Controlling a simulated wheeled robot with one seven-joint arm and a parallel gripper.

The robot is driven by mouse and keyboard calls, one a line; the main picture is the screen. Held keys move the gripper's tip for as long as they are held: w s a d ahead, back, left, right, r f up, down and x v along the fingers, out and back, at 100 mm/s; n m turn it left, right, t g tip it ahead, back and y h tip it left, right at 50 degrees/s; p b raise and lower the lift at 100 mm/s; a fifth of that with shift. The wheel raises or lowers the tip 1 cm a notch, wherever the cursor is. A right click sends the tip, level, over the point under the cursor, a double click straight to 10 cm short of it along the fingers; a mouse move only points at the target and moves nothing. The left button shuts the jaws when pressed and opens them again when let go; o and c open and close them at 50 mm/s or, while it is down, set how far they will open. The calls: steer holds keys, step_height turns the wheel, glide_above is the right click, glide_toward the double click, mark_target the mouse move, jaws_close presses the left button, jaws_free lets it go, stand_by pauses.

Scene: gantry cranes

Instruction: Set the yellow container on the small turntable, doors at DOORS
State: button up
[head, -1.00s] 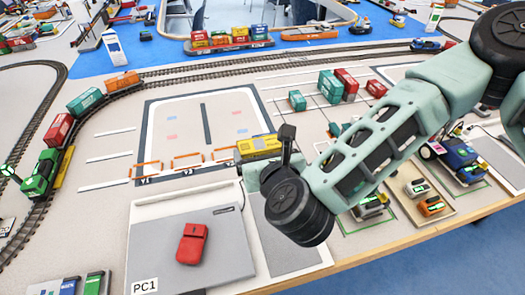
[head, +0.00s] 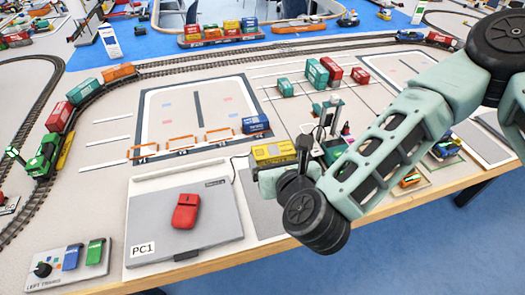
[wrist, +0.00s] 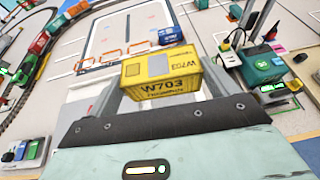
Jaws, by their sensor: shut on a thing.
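The yellow container (head: 272,152) is in my gripper (head: 284,170), near the front of the table and right of the PC1 panel. In the wrist view the container (wrist: 162,92) is marked W703 and sits between the two fingers, which press its ends. My gripper is shut on it and holds it roughly level. I cannot make out its doors, a DOORS label or the small turntable in these frames. My arm hides part of the table to the right.
A blue container (head: 256,124) stands just behind, at the right end of the orange barriers (head: 205,140). The grey PC1 panel (head: 215,215) with a red object (head: 186,209) is left. A dark upright fixture (head: 322,122) stands close right. The table's front edge is near.

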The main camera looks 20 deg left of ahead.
steer(key=w+d+f+m+h, duration=0.1)
steer(key=d+f, duration=0.5)
steer(key=d, duration=0.7)
steer(key=w+d+f+m+t+h, duration=0.1)
steer(key=d+f+m+h, duration=0.2)
steer(key=d+f, duration=0.4)
steer(key=w+d+f+m+h, duration=0.1)
steer(key=d+f, duration=0.5)
steer(key=d, duration=1.4)
steer(key=shift+d+f+m+t+h, duration=0.2)
steer(key=shift+m+t+h, duration=0.1)
steer(key=shift+m+h, duration=0.3)
steer(key=shift+w+r, duration=0.1)
steer(key=shift+w, duration=0.05)
